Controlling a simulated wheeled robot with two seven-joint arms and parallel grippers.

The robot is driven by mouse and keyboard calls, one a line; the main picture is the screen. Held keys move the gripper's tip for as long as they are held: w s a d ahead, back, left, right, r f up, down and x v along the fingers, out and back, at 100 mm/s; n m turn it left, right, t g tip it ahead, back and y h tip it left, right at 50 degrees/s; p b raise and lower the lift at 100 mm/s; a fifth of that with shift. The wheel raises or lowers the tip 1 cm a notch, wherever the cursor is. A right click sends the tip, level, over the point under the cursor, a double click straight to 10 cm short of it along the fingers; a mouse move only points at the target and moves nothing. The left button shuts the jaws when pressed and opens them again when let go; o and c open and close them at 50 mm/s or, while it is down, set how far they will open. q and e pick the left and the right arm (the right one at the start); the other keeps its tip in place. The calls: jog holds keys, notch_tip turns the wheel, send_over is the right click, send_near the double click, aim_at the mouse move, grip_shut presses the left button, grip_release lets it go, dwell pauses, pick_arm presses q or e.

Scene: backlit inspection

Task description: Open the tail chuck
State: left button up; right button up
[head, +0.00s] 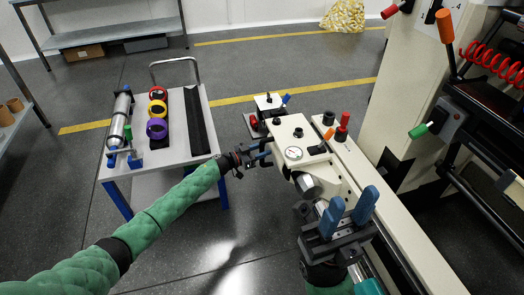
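A cream machine head (296,140) with a round dial gauge stands right of centre. A silver cylinder (308,185), which looks like the tail chuck, sticks out of its near side. Its jaws are too small to make out, and my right wrist hides part of the area below it. My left gripper (265,152) is at the left side of the head, close to a small dark part there. Whether its blue fingers are closed on that part is unclear. My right gripper (352,200) is just right of the silver cylinder, with its two blue fingers apart and nothing visible between them.
A long cream rail (385,215) runs toward the lower right, with red and black knobs (342,128) on top. A tall machine (410,85) with levers stands at the right. A white cart (180,160) with a metal cylinder (119,120) and coloured rings stands left. Grey floor lies between.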

pick_arm(q)
jog(key=p+v, duration=0.1)
jog(key=v, duration=0.7)
jog(key=shift+p, duration=0.3)
jog(key=shift+d, duration=0.1)
